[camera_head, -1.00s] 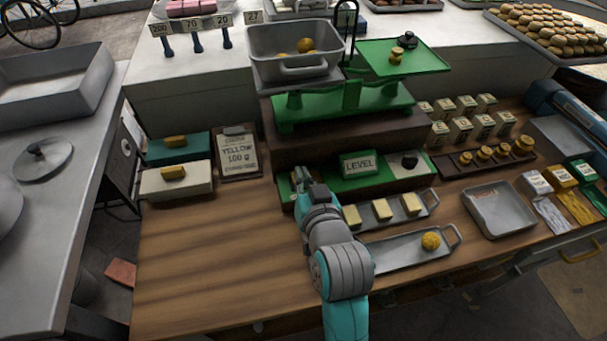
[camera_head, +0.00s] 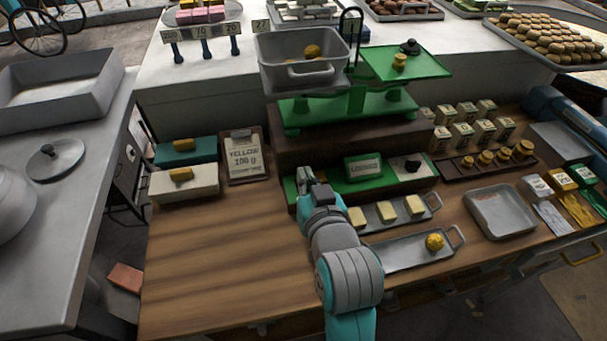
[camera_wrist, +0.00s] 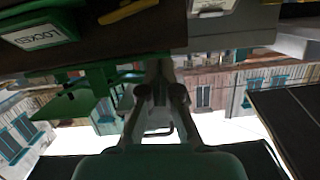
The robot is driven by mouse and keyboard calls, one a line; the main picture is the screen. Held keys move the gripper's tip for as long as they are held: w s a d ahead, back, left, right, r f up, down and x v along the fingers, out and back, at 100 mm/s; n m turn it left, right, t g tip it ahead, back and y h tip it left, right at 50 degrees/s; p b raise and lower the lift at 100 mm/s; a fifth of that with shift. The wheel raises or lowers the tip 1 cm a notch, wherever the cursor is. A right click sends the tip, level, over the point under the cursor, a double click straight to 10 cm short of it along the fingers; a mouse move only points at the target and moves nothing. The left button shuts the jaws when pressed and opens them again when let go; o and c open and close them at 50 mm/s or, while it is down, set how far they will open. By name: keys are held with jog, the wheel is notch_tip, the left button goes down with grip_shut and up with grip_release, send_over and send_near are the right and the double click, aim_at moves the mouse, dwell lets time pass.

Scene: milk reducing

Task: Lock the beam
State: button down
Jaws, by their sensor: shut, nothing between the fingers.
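The balance scale has a green base (camera_head: 345,111), a grey pan (camera_head: 290,77) with yellow lumps on the left and a green plate (camera_head: 432,66) with weights on the right. In front, the green control panel (camera_head: 338,187) carries a sign (camera_head: 363,168) that reads LOCKED; the sign also shows in the wrist view (camera_wrist: 38,34). A black knob (camera_head: 412,165) is at the panel's right. My gripper (camera_head: 305,177) is shut and empty at the panel's left end. It hides that end, so I cannot tell whether it touches a lever. A yellow bar (camera_wrist: 127,12) shows beyond the fingers in the wrist view.
A tray with yellow blocks (camera_head: 387,208) and a long tray with a yellow ball (camera_head: 434,242) lie right of my arm. A grey tray (camera_head: 503,212) is farther right. A clipboard (camera_head: 245,160) and two boxes stand left. The front-left tabletop is clear.

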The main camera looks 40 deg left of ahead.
jog(key=v, duration=0.7)
jog(key=shift+s+a, duration=0.2)
